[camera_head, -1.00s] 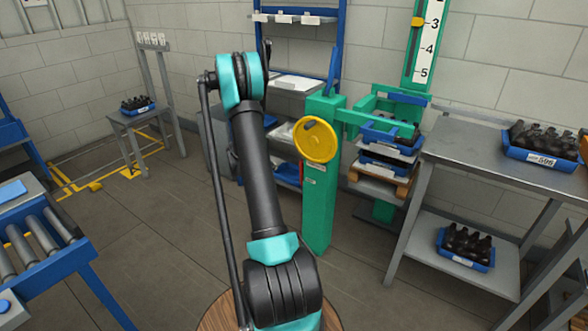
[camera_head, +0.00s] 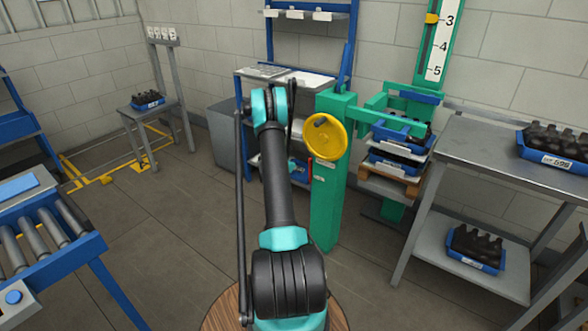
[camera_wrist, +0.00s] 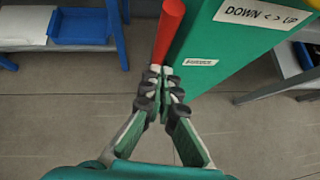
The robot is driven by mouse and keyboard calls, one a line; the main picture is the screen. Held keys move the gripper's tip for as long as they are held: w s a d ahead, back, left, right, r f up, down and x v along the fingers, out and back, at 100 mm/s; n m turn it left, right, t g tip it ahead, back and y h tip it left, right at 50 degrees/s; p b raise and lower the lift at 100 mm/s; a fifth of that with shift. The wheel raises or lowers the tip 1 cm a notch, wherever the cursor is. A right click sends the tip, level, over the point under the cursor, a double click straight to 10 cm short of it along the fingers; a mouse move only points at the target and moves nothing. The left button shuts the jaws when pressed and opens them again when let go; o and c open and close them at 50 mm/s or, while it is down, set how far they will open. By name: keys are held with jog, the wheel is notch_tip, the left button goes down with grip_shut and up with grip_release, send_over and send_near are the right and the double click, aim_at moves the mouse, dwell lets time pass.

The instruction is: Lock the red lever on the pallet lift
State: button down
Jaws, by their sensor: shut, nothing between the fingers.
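The pallet lift is a green column (camera_head: 332,205) with a yellow handwheel (camera_head: 325,137). The red lever (camera_head: 310,168) shows as a thin upright strip on the column's left side. In the wrist view the lever (camera_wrist: 168,32) is a red handle beside the green column (camera_wrist: 205,40), its near end just above my fingertips. My gripper (camera_wrist: 161,72) is shut and empty, its tips close to that end; whether they touch it I cannot tell. A small label on the column is too blurred to read.
The lift's fork carries stacked blue crates of bottles (camera_head: 395,150) over a wooden pallet (camera_head: 392,180). A grey table (camera_head: 480,150) stands right of it, a blue shelf rack (camera_head: 270,45) behind. A roller conveyor (camera_head: 50,235) is at left. The floor between is clear.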

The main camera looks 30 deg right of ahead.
aim_at(310, 160)
jog(key=shift+w+d+r, duration=0.15)
jog(key=shift+w+d, duration=0.05)
jog(key=shift+d, duration=0.75)
jog(key=shift+w+d+r, duration=0.1)
jog(key=shift+w+d, duration=0.05)
jog(key=shift+d, duration=0.75)
jog(key=shift+d, duration=0.1)
jog(key=shift+g+y, duration=0.3)
jog(key=shift+y, duration=0.4)
jog(key=shift+w+d+r, duration=0.2)
jog(key=shift+w+d, duration=0.1)
jog(key=shift+d, duration=0.35)
jog(key=shift+w+d+r, duration=0.2)
jog(key=shift+w+d, duration=0.1)
jog(key=shift+d, duration=0.4)
jog(key=shift+w+d+r, duration=0.2)
jog(key=shift+w+d, duration=0.1)
jog(key=shift+d, duration=0.35)
